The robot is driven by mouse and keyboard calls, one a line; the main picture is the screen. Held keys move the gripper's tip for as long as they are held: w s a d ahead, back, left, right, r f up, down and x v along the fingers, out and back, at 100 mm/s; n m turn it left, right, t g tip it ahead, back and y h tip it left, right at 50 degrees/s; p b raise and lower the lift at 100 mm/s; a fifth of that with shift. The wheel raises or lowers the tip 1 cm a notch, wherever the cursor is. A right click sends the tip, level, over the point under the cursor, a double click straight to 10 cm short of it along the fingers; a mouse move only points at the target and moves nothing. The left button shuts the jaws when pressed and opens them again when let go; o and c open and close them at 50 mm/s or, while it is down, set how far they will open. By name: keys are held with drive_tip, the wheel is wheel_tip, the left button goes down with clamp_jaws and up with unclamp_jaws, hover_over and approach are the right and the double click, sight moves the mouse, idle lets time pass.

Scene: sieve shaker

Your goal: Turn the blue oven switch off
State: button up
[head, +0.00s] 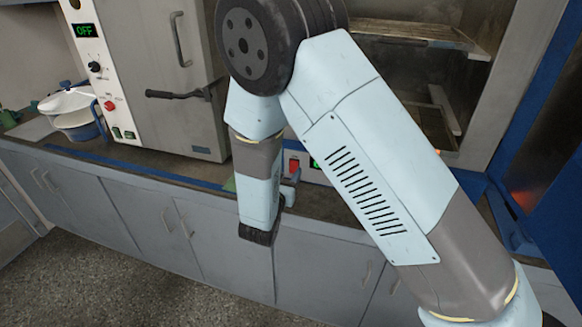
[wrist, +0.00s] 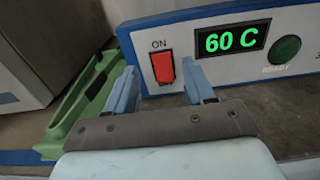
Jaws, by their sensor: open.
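The blue oven's switch (wrist: 163,68) is a red rocker on a white panel with a blue frame, with "ON" printed above it. It also shows small in the head view (head: 294,166), beside my arm. The label below it is partly hidden. The green display (wrist: 232,39) on the same panel reads "60 C". My gripper (wrist: 163,88) is open, its two blue fingers on either side of the switch's lower end in the picture. I cannot tell whether they touch the panel. In the head view my gripper (head: 290,192) is partly hidden behind my wrist.
A green round button (wrist: 285,50) marked "READY" is right of the display. A green tray-like object (wrist: 85,105) lies close left of my gripper. A grey oven (head: 165,75) with an "OFF" display stands left, with white-and-blue pots (head: 75,115) beside it. The blue oven's door (head: 545,150) stands open at right.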

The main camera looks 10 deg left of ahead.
sight(294, 162)
drive_tip(key=shift+w+d, duration=0.2)
drive_tip(key=shift+w, duration=1.7)
